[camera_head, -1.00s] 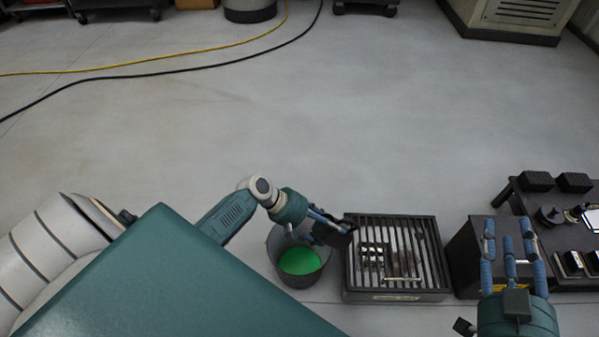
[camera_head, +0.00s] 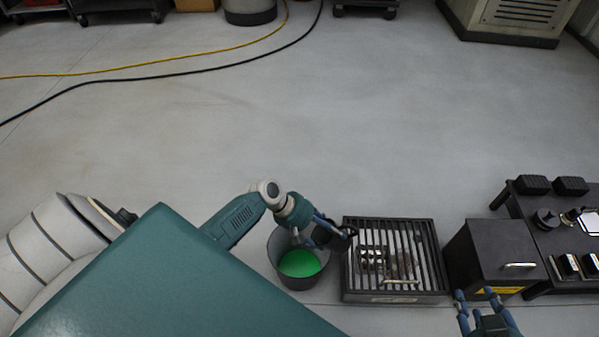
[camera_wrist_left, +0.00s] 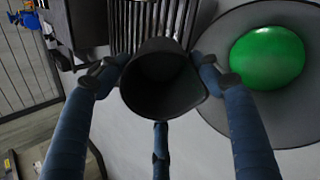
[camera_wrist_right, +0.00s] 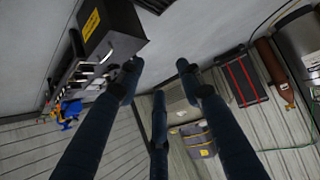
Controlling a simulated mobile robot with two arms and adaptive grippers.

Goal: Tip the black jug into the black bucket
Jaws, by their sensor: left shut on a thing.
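The black jug (camera_wrist_left: 158,85) is held between the fingers of my left gripper (camera_wrist_left: 155,72), its dark open mouth facing the left wrist camera; no contents can be made out in it. In the head view the jug (camera_head: 342,236) is at my left gripper (camera_head: 322,230), above the right rim of the black bucket. The black bucket (camera_head: 273,252) stands on the floor with bright green in its bottom. It also shows at the right of the left wrist view (camera_wrist_left: 218,110). My right gripper (camera_head: 482,300) is open and empty, in front of the dark cabinet.
A dark cabinet (camera_head: 485,255) and a low black table (camera_head: 545,283) with several items stand further right. A yellow cable (camera_head: 150,67) and a black cable (camera_head: 150,72) cross the open floor behind.

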